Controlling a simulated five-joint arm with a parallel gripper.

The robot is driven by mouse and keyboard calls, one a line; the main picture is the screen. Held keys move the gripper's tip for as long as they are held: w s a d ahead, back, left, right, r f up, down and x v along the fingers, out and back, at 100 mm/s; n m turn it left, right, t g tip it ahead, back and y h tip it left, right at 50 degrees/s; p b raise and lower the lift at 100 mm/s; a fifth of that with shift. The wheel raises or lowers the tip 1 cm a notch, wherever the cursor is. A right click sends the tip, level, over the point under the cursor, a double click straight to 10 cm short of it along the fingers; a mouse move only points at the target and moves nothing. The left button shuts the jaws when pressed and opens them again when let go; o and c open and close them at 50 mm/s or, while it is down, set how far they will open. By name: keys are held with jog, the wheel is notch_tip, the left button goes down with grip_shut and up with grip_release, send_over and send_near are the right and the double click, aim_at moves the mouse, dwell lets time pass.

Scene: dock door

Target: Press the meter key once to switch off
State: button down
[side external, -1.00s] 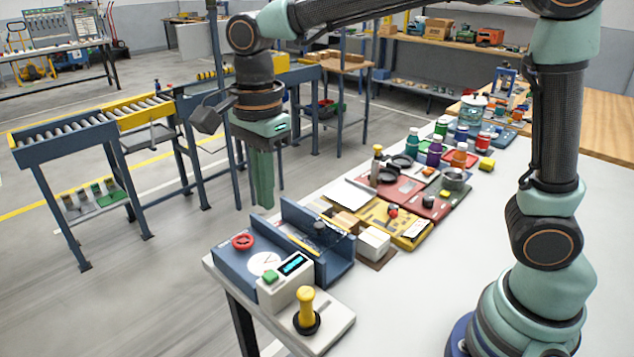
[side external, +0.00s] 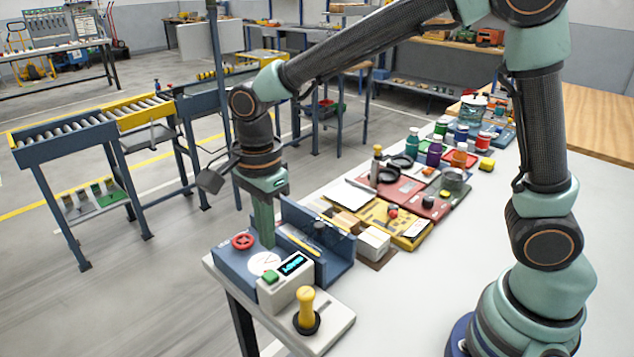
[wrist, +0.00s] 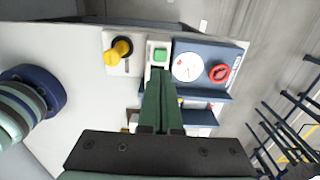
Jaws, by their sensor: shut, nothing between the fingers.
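The meter is a small white box (side external: 288,287) at the near corner of the table, with a green key (side external: 270,277) and a lit cyan display (side external: 292,263). In the wrist view the green key (wrist: 160,55) shows just past my fingertips. My gripper (side external: 266,245) points down with its green fingers closed and empty. In the side view its tips show above the key in the picture, by the blue panel, with a visible gap from the key. In the wrist view my gripper (wrist: 161,71) hides whatever lies under it, including the display.
A yellow knob lever (side external: 306,311) stands on a white base beside the meter. A blue panel with a white dial (side external: 264,262) and a red ring knob (side external: 243,241) is on the other side. A blue channel (side external: 335,262) and a white box (side external: 373,243) stand nearby.

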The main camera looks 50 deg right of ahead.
aim_at(272, 274)
jog(key=shift+f, duration=3.2)
jog(key=shift+s+f, duration=0.15)
jog(key=shift+f, duration=0.95)
notch_tip(272, 274, up, 15)
jog(key=shift+w, duration=0.35)
